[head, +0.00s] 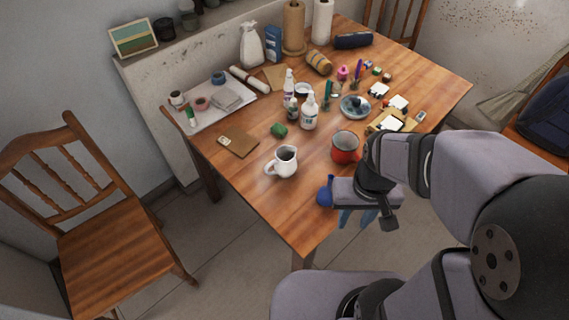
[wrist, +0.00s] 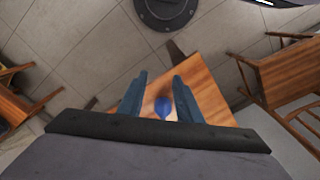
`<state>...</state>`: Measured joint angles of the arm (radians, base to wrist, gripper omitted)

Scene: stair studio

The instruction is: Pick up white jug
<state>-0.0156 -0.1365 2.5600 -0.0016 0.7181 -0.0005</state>
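The white jug (head: 284,162) stands upright near the front left part of the wooden table in the head view, its handle toward the left. Its inside looks dark. I do not see it in the wrist view. My gripper (head: 361,218) is to the right of the jug and closer to the camera, near the table's front right edge, with blue fingers pointing down. In the wrist view my gripper (wrist: 158,85) has its fingers apart, with nothing held between them.
A blue object (head: 325,191) lies near the table edge beside my gripper; a blue object also shows between the fingers in the wrist view (wrist: 162,107).

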